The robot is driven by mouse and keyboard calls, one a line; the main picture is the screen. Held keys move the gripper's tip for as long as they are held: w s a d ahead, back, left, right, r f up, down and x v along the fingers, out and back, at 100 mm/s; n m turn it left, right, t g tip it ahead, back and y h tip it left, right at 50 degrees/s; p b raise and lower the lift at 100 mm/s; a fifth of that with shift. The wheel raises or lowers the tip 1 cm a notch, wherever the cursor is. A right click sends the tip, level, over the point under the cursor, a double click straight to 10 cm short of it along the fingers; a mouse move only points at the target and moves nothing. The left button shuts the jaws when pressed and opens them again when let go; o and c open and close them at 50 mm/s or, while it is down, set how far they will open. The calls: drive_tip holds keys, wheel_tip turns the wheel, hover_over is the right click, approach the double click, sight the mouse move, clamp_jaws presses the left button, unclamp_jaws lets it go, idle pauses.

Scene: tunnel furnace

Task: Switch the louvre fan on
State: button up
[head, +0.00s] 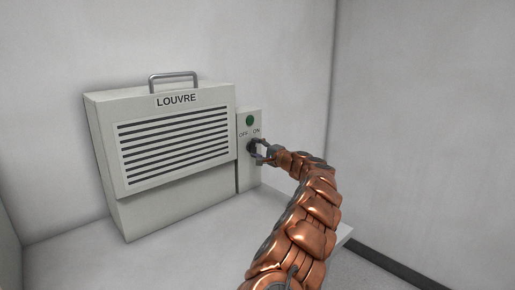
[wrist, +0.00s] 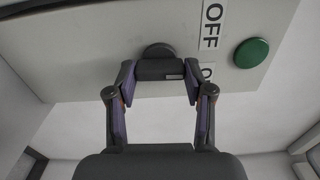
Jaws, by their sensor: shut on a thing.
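The louvre fan (head: 178,140) is a pale grey box with dark slats, a top handle and the word LOUVRE. On its right side is a narrow control box (head: 248,175) with OFF and ON labels and a dark knob (head: 251,146). In the wrist view the knob (wrist: 158,69) sits between the two fingers, with a small white mark on its right part. My gripper (head: 259,152) is shut on the knob; it also shows in the wrist view (wrist: 160,83). The ON label is mostly hidden there behind a finger.
A round green button or lamp (head: 250,120) sits above the labels on the control box. The fan stands on a pale surface (head: 85,254) against a plain wall. A side wall (head: 425,120) rises at the right. The surface in front of the fan is clear.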

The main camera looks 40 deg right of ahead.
drive_tip(key=m+p, duration=0.2)
drive_tip(key=m, duration=0.3)
drive_tip(key=shift+f+m, duration=0.1)
drive_tip(key=shift+m, duration=0.2)
idle(0.4)
drive_tip(key=o, duration=1.2)
drive_tip(key=shift+c, duration=0.2)
drive_tip(key=shift+s, duration=0.1)
drive_tip(key=shift+s, duration=0.5)
drive_tip(key=s, duration=1.1)
drive_tip(key=shift+w+a, duration=0.1)
